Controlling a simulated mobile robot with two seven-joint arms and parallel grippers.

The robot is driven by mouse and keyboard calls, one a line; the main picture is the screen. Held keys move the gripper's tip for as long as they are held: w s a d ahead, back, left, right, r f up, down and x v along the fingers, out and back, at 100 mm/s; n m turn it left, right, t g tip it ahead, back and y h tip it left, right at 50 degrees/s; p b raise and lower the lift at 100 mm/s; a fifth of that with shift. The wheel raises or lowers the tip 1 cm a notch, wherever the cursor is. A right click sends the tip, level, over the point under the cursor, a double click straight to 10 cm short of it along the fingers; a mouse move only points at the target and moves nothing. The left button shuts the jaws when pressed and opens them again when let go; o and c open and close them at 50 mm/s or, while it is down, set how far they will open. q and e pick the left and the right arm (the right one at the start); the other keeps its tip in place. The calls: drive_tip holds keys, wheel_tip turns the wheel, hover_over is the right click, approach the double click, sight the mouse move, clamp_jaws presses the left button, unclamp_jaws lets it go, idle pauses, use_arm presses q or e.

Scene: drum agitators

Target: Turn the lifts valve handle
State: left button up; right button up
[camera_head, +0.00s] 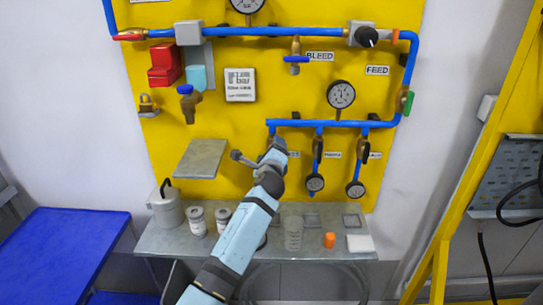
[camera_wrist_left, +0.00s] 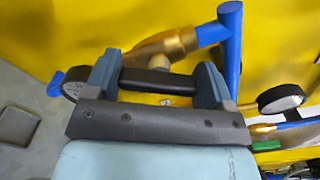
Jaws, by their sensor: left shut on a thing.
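My left gripper (camera_head: 272,155) reaches up to the leftmost branch below the lower blue pipe (camera_head: 330,123) on the yellow panel. In the left wrist view its two fingers (camera_wrist_left: 158,76) are closed on a black valve handle (camera_wrist_left: 155,80), one at each end. The handle lies roughly level across the picture, in front of a brass valve body (camera_wrist_left: 165,47) on a blue pipe (camera_wrist_left: 231,40). In the head view my gripper hides this valve, and the label beside it is partly covered and unreadable. My right gripper is not in view.
Two similar valves with dark handles (camera_head: 317,148) and gauges (camera_head: 315,182) hang just right of my gripper. A grey shelf (camera_head: 150,240) below holds jars, a beaker (camera_head: 293,233) and an orange cap (camera_head: 330,240). A blue table (camera_head: 70,250) stands left, a yellow frame (camera_head: 470,150) right.

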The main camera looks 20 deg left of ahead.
use_arm(q)
drive_tip(key=n+b, duration=0.2)
drive_tip(key=n, duration=0.2)
drive_tip(key=shift+f, duration=0.15)
drive_tip(key=shift+n+b, duration=0.5)
drive_tip(key=shift+n, duration=0.8)
drive_tip(key=o, duration=0.9)
